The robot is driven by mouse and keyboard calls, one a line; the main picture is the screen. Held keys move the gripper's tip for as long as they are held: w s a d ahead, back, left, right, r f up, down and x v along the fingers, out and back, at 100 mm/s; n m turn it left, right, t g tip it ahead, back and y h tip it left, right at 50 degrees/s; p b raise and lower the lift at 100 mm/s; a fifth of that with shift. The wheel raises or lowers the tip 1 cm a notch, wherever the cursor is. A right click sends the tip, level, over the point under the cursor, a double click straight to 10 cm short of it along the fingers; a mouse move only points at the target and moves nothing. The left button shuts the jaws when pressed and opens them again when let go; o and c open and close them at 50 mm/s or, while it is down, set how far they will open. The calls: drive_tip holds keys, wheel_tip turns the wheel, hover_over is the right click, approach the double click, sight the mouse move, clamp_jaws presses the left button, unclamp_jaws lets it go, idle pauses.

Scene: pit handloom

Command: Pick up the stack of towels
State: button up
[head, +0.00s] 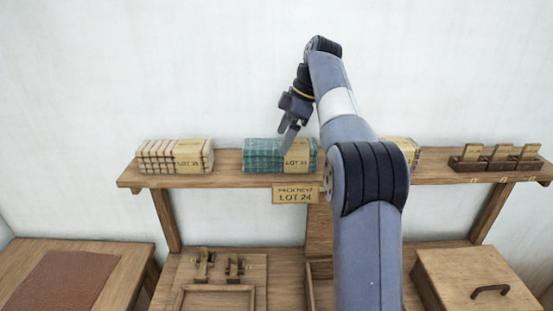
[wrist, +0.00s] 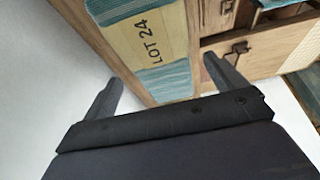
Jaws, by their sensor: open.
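A stack of folded teal towels (head: 262,155) with a cream band reading "LOT 24" lies on the wooden shelf in the head view. In the wrist view this teal stack (wrist: 170,81) shows close up beyond the fingers, its band's print readable. Nothing is held.
A cream and red checked stack (head: 174,155) lies left on the shelf (head: 226,176). Another stack (head: 403,152) is partly hidden behind my arm. A "LOT 24" sign (head: 295,194) hangs below. A lidded box (head: 480,280) is lower right.

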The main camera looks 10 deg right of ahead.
sight(280, 143)
drive_tip(key=shift+w+a+f, duration=0.1)
drive_tip(key=shift+a+f, duration=0.05)
drive_tip(key=shift+f, duration=0.05)
drive_tip(key=shift+x, duration=2.45)
drive_tip(key=c, duration=1.1)
drive_tip(key=shift+r, duration=0.1)
drive_tip(key=shift+c, duration=0.2)
wheel_tip(280, 143, up, 10)
drive_tip(key=shift+f+p, duration=0.2)
drive_tip(key=shift+p, duration=0.95)
drive_tip(key=shift+r, duration=0.1)
